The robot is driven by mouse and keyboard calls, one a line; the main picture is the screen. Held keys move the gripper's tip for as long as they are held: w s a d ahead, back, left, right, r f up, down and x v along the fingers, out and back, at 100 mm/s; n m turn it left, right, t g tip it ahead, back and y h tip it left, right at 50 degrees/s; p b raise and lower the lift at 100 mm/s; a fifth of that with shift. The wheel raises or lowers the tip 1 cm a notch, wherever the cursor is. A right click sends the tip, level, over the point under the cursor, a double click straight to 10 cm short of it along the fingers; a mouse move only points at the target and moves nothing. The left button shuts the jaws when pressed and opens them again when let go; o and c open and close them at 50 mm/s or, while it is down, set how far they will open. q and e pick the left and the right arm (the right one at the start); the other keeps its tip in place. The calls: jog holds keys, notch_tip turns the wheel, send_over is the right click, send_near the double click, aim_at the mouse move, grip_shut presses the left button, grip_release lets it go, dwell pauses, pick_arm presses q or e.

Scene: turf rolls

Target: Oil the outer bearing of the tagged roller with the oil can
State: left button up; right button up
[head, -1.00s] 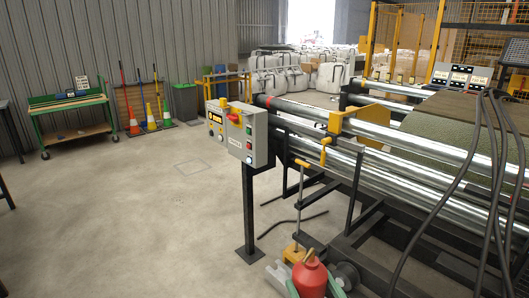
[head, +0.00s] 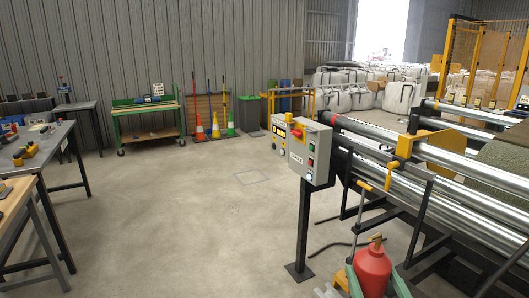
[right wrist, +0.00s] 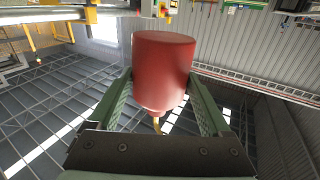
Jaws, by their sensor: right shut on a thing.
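The red oil can (head: 372,268) is at the lower right of the head view, with a small yellowish tip on top. My right gripper (head: 376,284) is shut on it, one green finger on each side. In the right wrist view the can (right wrist: 163,70) sits between the green fingers (right wrist: 162,92), its spout partly hidden. Several long shiny rollers lie on the machine at right. The upper front roller (head: 385,136) has a red mark (head: 337,122) near its left end. I cannot make out a tag or the bearing clearly. The can is apart from the rollers. My left gripper is out of view.
A grey control box (head: 309,150) on a black post stands left of the rollers. A yellow-topped crank (head: 363,187) rises behind the can. Workbenches (head: 40,150) stand at left, a green cart (head: 147,118) at the back. The middle floor is clear.

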aim_at(377, 263)
jog(key=shift+n+y, duration=0.4)
jog(key=shift+y, duration=0.1)
jog(key=r, duration=0.1)
jog(key=w+r, duration=0.1)
jog(key=r, duration=0.1)
jog(key=a+r, duration=0.1)
jog(key=shift+w+r, duration=0.3)
jog(key=shift+r, duration=0.1)
jog(key=shift+r, duration=0.1)
